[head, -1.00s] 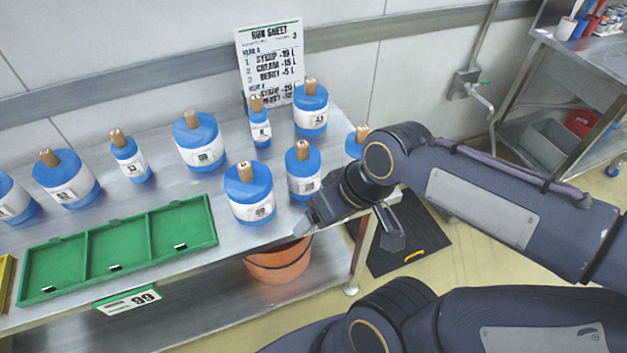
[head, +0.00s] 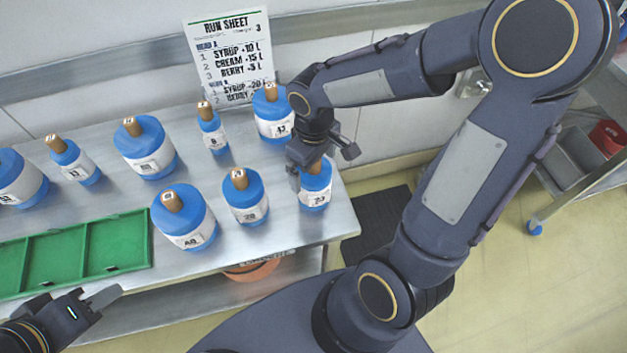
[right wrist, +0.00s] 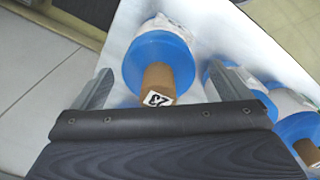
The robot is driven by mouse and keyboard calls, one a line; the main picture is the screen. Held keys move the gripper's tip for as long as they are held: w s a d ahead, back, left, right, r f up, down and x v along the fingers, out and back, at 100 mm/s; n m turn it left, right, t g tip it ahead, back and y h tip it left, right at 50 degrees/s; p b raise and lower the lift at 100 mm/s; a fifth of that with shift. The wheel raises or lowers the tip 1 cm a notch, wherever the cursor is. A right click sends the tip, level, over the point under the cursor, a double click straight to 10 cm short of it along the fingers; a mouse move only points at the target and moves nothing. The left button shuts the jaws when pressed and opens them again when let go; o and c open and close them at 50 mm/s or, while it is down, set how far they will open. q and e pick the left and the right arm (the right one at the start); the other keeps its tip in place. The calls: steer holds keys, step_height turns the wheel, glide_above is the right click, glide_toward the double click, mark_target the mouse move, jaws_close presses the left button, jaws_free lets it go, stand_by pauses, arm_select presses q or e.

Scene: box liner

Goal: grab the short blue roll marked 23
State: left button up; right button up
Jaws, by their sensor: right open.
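The short blue roll marked 23 (head: 316,194) stands upright near the right end of the steel table, with a white label band and a brown core. My right gripper (head: 320,166) is open just above it, hiding its top in the head view. In the right wrist view the roll (right wrist: 158,58) shows its core tagged 23 between the two spread fingers (right wrist: 168,88). I cannot tell whether the fingers touch it. My left gripper (head: 94,304) is at the lower left, in front of the table; its opening is unclear.
A blue roll (head: 244,197) stands just left, and another marked 43 (head: 275,113) stands behind. More rolls (head: 187,222) stand further left. A green divided tray (head: 120,243) lies at the front left. A run sheet (head: 230,60) stands behind. The table's right edge is close.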

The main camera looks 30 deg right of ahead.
steer(key=shift+d+f, duration=0.15)
steer(key=shift+f, duration=0.7)
steer(key=shift+c, duration=0.5)
steer(key=c, duration=1.7)
steer(key=shift+r, duration=0.1)
steer(key=shift+c, duration=0.6)
steer(key=shift+w, duration=0.1)
